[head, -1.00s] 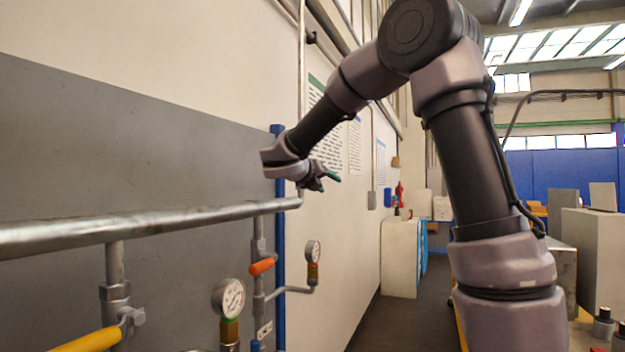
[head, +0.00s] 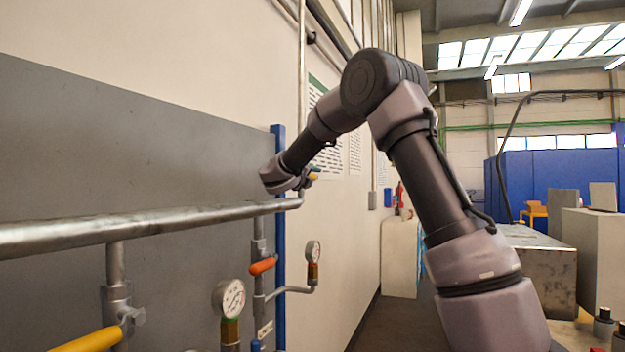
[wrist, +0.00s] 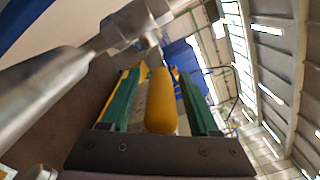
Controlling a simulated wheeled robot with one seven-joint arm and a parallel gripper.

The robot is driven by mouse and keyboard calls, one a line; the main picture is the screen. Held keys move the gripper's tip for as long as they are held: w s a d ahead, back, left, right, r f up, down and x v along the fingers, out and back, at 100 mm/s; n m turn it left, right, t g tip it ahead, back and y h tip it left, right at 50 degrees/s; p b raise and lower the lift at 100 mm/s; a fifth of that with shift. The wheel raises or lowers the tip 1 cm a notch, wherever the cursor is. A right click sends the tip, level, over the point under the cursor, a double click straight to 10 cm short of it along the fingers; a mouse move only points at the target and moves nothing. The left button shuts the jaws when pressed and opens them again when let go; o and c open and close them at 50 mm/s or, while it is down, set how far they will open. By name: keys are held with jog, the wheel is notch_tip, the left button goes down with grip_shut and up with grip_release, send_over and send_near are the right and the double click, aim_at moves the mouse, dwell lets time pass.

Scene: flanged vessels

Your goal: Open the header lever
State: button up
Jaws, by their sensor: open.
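In the wrist view a yellow lever handle (wrist: 161,105) lies lengthwise between the two green fingers of my gripper (wrist: 158,72). Its rounded end is close to the dark palm. The fingers are open, one on each side, with a gap visible beside the handle. Beyond it a grey metal valve body (wrist: 128,24) joins a pipe. In the head view my gripper (head: 312,173) is near the right end of the horizontal header pipe (head: 160,224), largely hidden behind my wrist. A small yellow patch shows at the fingers there.
Grey boxes (head: 592,255) stand at right. The aisle between is open floor.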

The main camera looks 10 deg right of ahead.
jog(key=shift+w+d, duration=0.2)
jog(key=shift+w, duration=0.05)
grip_shut()
jog(key=shift+r, duration=0.1)
jog(key=shift+r, duration=0.15)
dwell(1.1)
